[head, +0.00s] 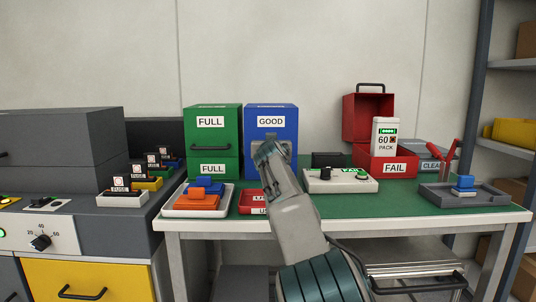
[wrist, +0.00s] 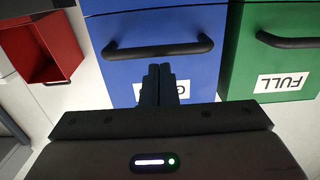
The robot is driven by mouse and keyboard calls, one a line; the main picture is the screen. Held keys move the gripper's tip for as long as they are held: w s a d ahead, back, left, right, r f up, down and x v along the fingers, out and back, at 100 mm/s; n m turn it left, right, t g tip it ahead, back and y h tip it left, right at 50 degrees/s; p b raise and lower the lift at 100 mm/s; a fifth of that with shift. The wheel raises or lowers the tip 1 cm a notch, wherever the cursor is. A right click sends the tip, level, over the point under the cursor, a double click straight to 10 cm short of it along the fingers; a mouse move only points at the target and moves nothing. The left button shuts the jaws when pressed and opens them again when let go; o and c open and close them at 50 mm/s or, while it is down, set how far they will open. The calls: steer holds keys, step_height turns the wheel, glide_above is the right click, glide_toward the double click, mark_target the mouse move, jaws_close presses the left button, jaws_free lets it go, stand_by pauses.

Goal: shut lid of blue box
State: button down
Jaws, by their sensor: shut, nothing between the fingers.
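The blue box (head: 285,118), labelled GOOD, stands at the back of the green-topped table, beside a green box. In the wrist view the blue box's front face (wrist: 190,20) fills the upper middle, with a dark bar handle (wrist: 160,48) across it and its label partly hidden by my fingers. I cannot tell which part is the lid or whether it stands open. My gripper (head: 266,150) is in front of the blue box and covers its lower front in the head view. Its fingers (wrist: 160,72) are together and empty, near the handle; contact is unclear.
The green FULL box (head: 196,140) stands close on the left. An open red FAIL box (head: 370,164) with a white pack is at right. A white switch device (head: 340,184), a small red tray (head: 248,203) and an orange-loaded tray (head: 183,212) lie around my arm.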

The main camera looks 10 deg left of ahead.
steer(key=a+b+v, duration=0.1)
steer(key=b+v, duration=0.3)
steer(key=v, duration=0.8)
steer(key=shift+s+f, duration=0.15)
steer(key=shift+s, duration=0.1)
steer(key=shift+d, duration=0.15)
steer(key=s+d+m+g+h+p, duration=0.2)
steer(key=d+g+p, duration=0.1)
steer(key=d+p, duration=0.75)
steer(key=s+d+m+g+h+p, duration=0.25)
steer(key=d+p, duration=0.45)
steer(key=d, duration=0.7)
steer(key=s+d+r+g+p, duration=0.2)
steer(key=s+p, duration=0.6)
steer(key=s, duration=0.2)
steer(key=s+d+r+n+g+p, duration=0.1)
steer(key=s+d+r+g+p, duration=0.1)
steer(key=s+p, duration=0.6)
steer(key=s+d+r+g+p, duration=0.3)
steer(key=s+p, duration=0.4)
steer(key=s, duration=0.7)
steer(key=shift+s+d+g+p, duration=0.2)
steer(key=shift+d+g+p, duration=0.2)
steer(key=shift+d+g, duration=0.35)
steer(key=c, duration=2.1)
jaws_free()
steer(key=shift+n, duration=0.25)
steer(key=shift+c, duration=0.2)
